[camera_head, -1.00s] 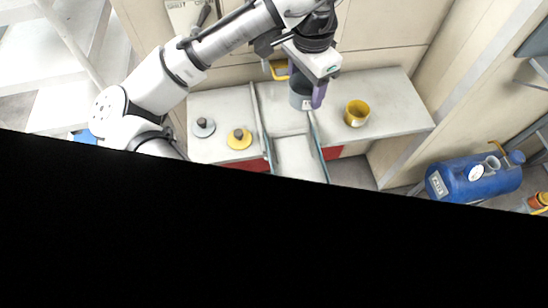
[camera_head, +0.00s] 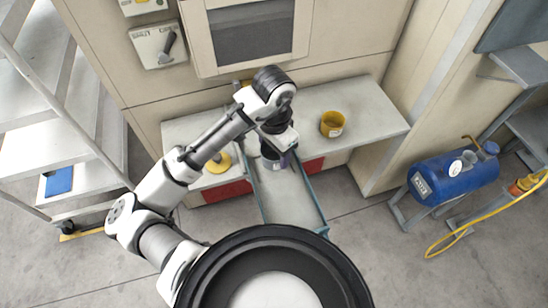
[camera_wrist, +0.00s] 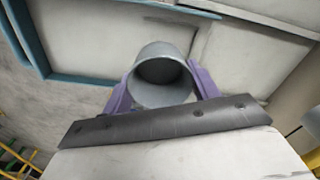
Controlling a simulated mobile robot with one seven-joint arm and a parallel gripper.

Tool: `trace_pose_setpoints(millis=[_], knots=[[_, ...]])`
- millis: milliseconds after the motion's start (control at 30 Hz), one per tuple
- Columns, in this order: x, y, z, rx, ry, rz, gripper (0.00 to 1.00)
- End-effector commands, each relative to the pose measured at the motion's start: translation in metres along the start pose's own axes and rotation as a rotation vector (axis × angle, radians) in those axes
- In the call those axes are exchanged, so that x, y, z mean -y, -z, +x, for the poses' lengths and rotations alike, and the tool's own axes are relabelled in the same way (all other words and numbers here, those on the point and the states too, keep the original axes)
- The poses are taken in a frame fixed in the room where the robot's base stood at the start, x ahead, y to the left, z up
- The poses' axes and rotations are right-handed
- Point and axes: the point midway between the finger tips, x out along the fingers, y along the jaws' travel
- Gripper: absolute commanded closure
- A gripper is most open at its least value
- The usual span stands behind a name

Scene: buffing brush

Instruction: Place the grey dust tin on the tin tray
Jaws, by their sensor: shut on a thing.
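The grey dust tin (camera_head: 268,153) is between the purple fingers of my gripper (camera_head: 283,160), which is shut on it. In the wrist view the tin (camera_wrist: 162,75) shows its round open mouth, with a purple finger of my gripper (camera_wrist: 160,88) on each side. What appears to be the tin tray, a long pale tray with teal side rails (camera_head: 292,203), extends forward from the bench. The tin is over the back part of this tray, between its rails. The wrist hides part of the tin, and I cannot tell whether its base touches the tray.
A yellow tin (camera_head: 332,124) stands on the pale bench (camera_head: 376,112) to the right. A yellow lid with a dark knob (camera_head: 218,163) lies to the left, partly behind my arm. Red fronts show below the bench. A blue tank (camera_head: 452,178) stands on the right.

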Motion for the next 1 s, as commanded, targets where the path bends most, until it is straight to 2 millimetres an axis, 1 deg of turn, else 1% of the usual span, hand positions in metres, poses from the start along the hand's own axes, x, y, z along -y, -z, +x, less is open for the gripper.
trace_pose_setpoints(millis=[200, 267, 533, 633, 667, 800, 833, 1000], knots=[[0.0, -0.001, 0.028, 0.002, -0.002, -0.003, 0.66], [0.0, 0.0, 0.035, 0.001, -0.001, -0.002, 0.66], [0.0, 0.0, 0.036, 0.0, 0.0, 0.0, 0.66], [0.0, 0.0, 0.04, 0.0, 0.0, 0.0, 0.66], [0.0, 0.0, 0.04, 0.0, 0.0, 0.0, 0.39], [0.0, 0.0, 0.039, 0.0, 0.0, 0.0, 0.21], [0.0, 0.0, 0.039, 0.0, 0.0, 0.0, 0.19], [0.0, 0.0, 0.039, 0.001, 0.0, 0.0, 0.19]])
